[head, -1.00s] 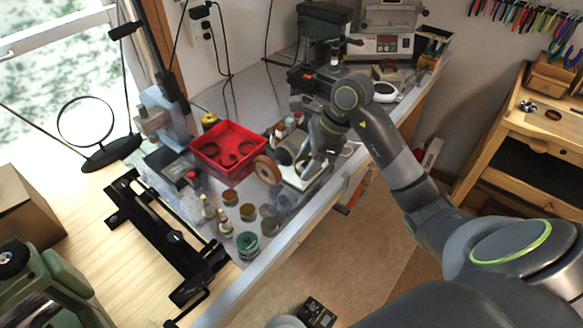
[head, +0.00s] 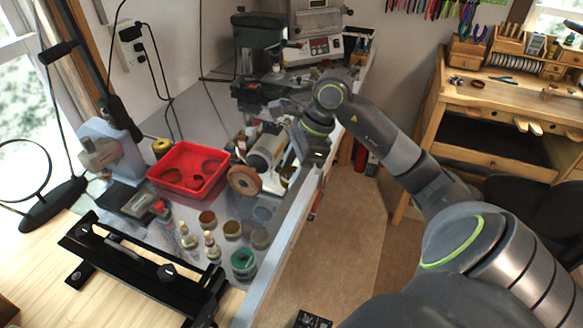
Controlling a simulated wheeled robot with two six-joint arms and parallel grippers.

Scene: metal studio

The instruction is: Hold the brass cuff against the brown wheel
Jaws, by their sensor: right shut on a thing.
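The brown wheel (head: 244,180) is a round disc on the left end of a white polishing motor (head: 266,150), on the grey bench. My right gripper (head: 309,157) points down just right of the motor, near the bench's front edge and apart from the wheel. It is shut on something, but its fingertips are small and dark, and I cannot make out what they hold. I cannot pick out the brass cuff for certain. My left gripper is not in view.
A red tray (head: 190,190) with dark rings stands left of the wheel. Small jars, bottles and a green-rimmed tin (head: 244,262) stand in front. A drill press (head: 258,40) stands behind. The floor right of the bench is open.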

